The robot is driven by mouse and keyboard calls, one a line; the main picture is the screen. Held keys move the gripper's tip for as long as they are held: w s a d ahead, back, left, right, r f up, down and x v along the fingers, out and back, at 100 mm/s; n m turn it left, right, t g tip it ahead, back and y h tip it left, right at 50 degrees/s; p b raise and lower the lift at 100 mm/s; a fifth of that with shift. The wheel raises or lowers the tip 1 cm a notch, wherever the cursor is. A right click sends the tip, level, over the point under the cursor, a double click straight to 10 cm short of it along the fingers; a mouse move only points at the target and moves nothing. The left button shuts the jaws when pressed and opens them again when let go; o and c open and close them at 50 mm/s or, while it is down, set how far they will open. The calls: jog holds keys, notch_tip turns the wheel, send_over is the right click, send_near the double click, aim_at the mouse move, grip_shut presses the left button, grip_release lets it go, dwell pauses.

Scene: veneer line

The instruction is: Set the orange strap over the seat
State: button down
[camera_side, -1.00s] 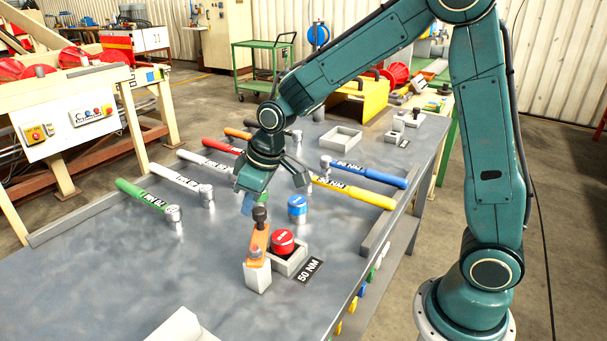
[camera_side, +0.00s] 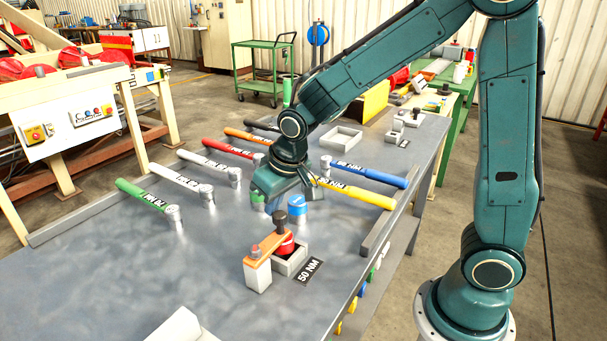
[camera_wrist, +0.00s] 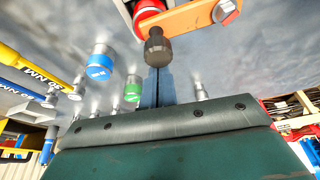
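The orange strap (camera_side: 268,246) runs from a bolt on a pale post (camera_side: 257,275) across to a black knob (camera_side: 297,205) at its other end. In the wrist view the strap (camera_wrist: 188,18), the knob (camera_wrist: 156,46) and the red piece (camera_wrist: 149,8) show at the top. My gripper (camera_wrist: 157,85) has its blue fingers together, with a thin line between them, right at the knob. Whether they touch it I cannot tell.
A blue-topped socket (camera_side: 297,206) stands just behind the knob. Torque wrenches with green (camera_side: 140,194), white, red, orange, yellow (camera_side: 355,193) and blue (camera_side: 370,175) handles lie behind. The front left of the grey bench (camera_side: 110,275) is mostly clear.

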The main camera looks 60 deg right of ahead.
jog(key=shift+s+f, duration=0.15)
jog(key=shift+s, duration=0.1)
jog(key=shift+w, duration=0.1)
jog(key=shift+w, duration=2.05)
jog(key=v, duration=1)
jog(key=shift+w+d+r, duration=0.15)
jog(key=shift+d+r, duration=0.05)
jog(key=s+d+r, duration=0.1)
jog(key=s, duration=1)
jog(key=s+d+r+n+t, duration=0.1)
jog(key=s, duration=0.9)
jog(key=shift+s+d+r+t, duration=0.15)
jog(key=shift+s+d+t, duration=0.15)
jog(key=shift+s+d, duration=0.1)
